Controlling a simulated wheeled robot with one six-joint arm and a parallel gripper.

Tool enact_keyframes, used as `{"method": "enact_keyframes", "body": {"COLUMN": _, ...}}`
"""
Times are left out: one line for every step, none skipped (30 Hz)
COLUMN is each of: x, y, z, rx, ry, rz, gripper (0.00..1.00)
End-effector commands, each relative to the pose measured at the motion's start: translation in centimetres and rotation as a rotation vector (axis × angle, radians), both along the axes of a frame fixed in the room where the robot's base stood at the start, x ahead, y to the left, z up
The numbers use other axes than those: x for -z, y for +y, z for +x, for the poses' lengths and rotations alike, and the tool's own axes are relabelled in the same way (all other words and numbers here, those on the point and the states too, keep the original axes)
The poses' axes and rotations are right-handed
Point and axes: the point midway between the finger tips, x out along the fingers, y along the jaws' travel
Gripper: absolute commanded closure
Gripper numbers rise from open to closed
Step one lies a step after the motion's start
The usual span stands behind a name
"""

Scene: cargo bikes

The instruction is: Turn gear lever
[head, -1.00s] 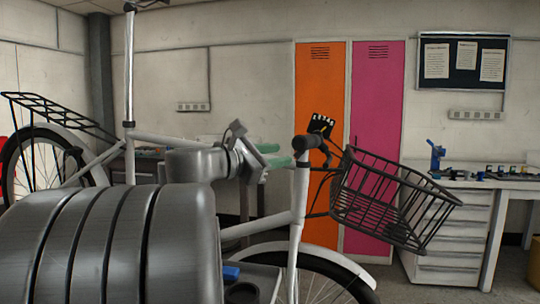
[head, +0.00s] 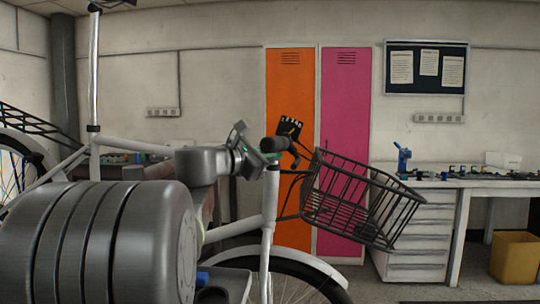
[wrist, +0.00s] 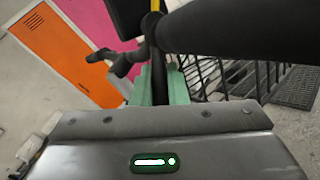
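A black gear plate (head: 289,128) with pale numbers and a yellow pointer stands above the handlebar in the head view. In the wrist view the black plate (wrist: 128,14) is partly cut off at the top, with yellow beside it. The black handlebar grip (head: 275,144) is in front of it; it fills the upper right of the wrist view (wrist: 250,32). My gripper (wrist: 160,82) has two pale green fingers with a gap and a dark part showing between them. In the head view my gripper (head: 262,157) is close to the handlebar, its fingertips mostly hidden.
A wire basket (head: 360,200) hangs at the bike's front, right of the handlebar. The white frame (head: 268,215) and front wheel are below. Orange (head: 291,75) and pink (head: 345,100) lockers stand behind; a workbench (head: 440,184) is at right.

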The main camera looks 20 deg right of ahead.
Motion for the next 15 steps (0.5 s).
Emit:
{"method": "enact_keyframes", "body": {"x": 0.01, "y": 0.01, "z": 0.00, "rx": 0.000, "ry": 0.000, "rz": 0.000, "gripper": 0.97}}
{"method": "enact_keyframes", "body": {"x": 0.01, "y": 0.01, "z": 0.00, "rx": 0.000, "ry": 0.000, "rz": 0.000, "gripper": 1.00}}
{"method": "enact_keyframes", "body": {"x": 0.01, "y": 0.02, "z": 0.00, "rx": 0.000, "ry": 0.000, "rz": 0.000, "gripper": 1.00}}
{"method": "enact_keyframes", "body": {"x": 0.01, "y": 0.02, "z": 0.00, "rx": 0.000, "ry": 0.000, "rz": 0.000, "gripper": 1.00}}
{"method": "enact_keyframes", "body": {"x": 0.01, "y": 0.02, "z": 0.00, "rx": 0.000, "ry": 0.000, "rz": 0.000, "gripper": 1.00}}
{"method": "enact_keyframes", "body": {"x": 0.01, "y": 0.02, "z": 0.00, "rx": 0.000, "ry": 0.000, "rz": 0.000, "gripper": 1.00}}
{"method": "enact_keyframes", "body": {"x": 0.01, "y": 0.02, "z": 0.00, "rx": 0.000, "ry": 0.000, "rz": 0.000, "gripper": 1.00}}
{"method": "enact_keyframes", "body": {"x": -0.03, "y": 0.03, "z": 0.00, "rx": -0.001, "ry": -0.001, "rz": 0.001, "gripper": 1.00}}
{"method": "enact_keyframes", "body": {"x": -0.10, "y": 0.05, "z": 0.02, "rx": -0.001, "ry": -0.003, "rz": 0.004, "gripper": 1.00}}
{"method": "enact_keyframes", "body": {"x": -0.19, "y": 0.07, "z": 0.03, "rx": 0.000, "ry": -0.005, "rz": 0.009, "gripper": 1.00}}
{"method": "enact_keyframes", "body": {"x": -0.29, "y": 0.10, "z": 0.04, "rx": -0.001, "ry": -0.009, "rz": 0.013, "gripper": 1.00}}
{"method": "enact_keyframes", "body": {"x": -0.42, "y": 0.13, "z": 0.08, "rx": -0.002, "ry": -0.015, "rz": 0.025, "gripper": 1.00}}
{"method": "enact_keyframes", "body": {"x": -0.51, "y": 0.18, "z": 0.11, "rx": -0.002, "ry": -0.020, "rz": 0.034, "gripper": 1.00}}
{"method": "enact_keyframes", "body": {"x": -0.62, "y": 0.23, "z": 0.15, "rx": -0.002, "ry": -0.026, "rz": 0.044, "gripper": 1.00}}
{"method": "enact_keyframes", "body": {"x": -0.75, "y": 0.29, "z": 0.20, "rx": -0.003, "ry": -0.035, "rz": 0.059, "gripper": 1.00}}
